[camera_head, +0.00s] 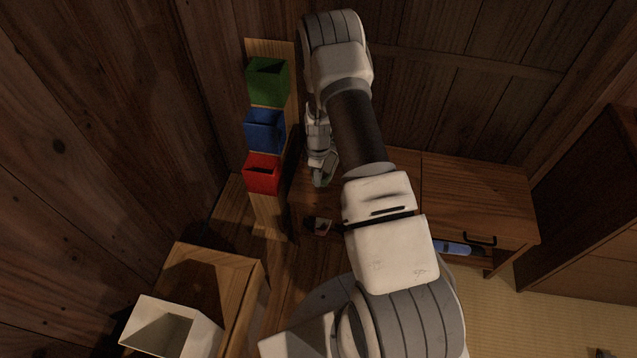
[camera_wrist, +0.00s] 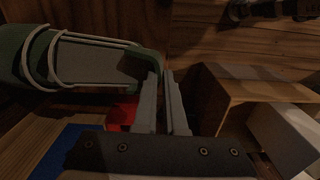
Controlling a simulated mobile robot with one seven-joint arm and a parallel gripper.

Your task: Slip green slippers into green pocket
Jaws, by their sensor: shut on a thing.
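The green slippers (camera_wrist: 90,58), with pale straps, lie across the left of the wrist view. My gripper (camera_wrist: 163,85) is shut on their near end at the right. In the head view my gripper (camera_head: 324,172) is low beside the rack, to the right of the red pocket (camera_head: 263,174); only a little green shows at its tip and my arm covers part of that area. The green pocket (camera_head: 268,82) is the top one on the upright wooden rack, open at its top and apart from my gripper.
The blue pocket (camera_head: 265,131) sits between the green and red ones. A small red-and-dark item (camera_head: 321,227) lies below my gripper. A white open box (camera_head: 172,328) is at the lower left by a wooden box (camera_head: 213,256). A blue item (camera_head: 453,248) shows under the drawer cabinet (camera_head: 478,194).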

